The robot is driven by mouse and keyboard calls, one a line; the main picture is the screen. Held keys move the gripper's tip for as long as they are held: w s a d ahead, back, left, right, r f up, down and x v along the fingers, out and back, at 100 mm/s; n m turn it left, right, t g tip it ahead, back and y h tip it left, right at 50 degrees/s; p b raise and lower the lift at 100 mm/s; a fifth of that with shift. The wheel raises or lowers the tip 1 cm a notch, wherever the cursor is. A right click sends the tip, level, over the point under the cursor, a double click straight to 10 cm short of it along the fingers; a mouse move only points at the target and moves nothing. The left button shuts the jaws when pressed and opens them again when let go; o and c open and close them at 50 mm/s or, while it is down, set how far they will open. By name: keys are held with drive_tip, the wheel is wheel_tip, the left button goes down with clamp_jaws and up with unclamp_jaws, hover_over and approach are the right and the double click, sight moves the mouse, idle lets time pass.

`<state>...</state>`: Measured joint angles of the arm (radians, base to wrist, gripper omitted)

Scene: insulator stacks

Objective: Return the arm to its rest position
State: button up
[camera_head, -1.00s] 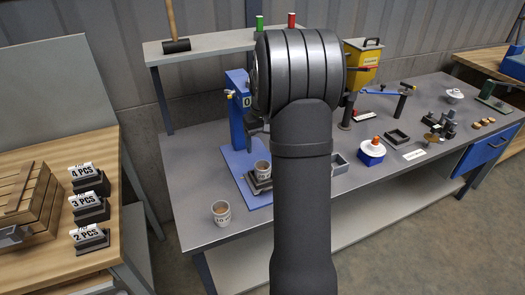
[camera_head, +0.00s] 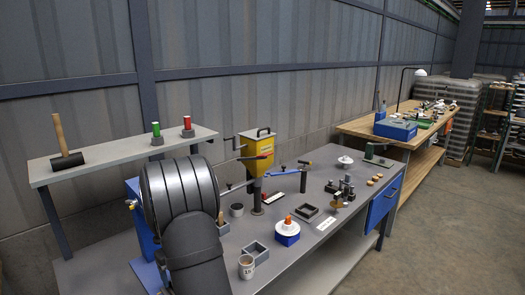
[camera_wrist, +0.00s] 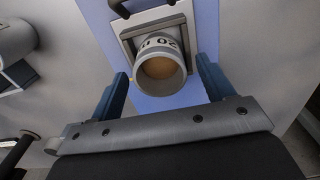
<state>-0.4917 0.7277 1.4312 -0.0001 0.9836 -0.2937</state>
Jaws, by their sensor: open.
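My gripper (camera_wrist: 163,66) is open in the wrist view, its two blue fingers spread apart. A pale cup (camera_wrist: 160,48) with dark lettering and brown contents lies between and beyond the fingertips, with a visible gap on both sides. The cup sits in a grey square holder (camera_wrist: 127,33) on a blue base plate (camera_wrist: 207,22). In the head view my dark arm fills the lower left, and the gripper and that cup are hidden behind it.
On the grey bench (camera_head: 310,235) stand another cup (camera_head: 247,267), a grey tray (camera_head: 256,252), a blue-and-white pot (camera_head: 287,232) and a yellow hopper (camera_head: 258,150). A raised shelf (camera_head: 105,158) holds a mallet (camera_head: 67,160). A wooden bench (camera_head: 362,127) stands at the back right.

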wheel_tip(320, 180, down, 3)
drive_tip(key=shift+f, duration=0.15)
drive_tip(key=shift+r, duration=0.45)
drive_tip(key=shift+f, duration=0.1)
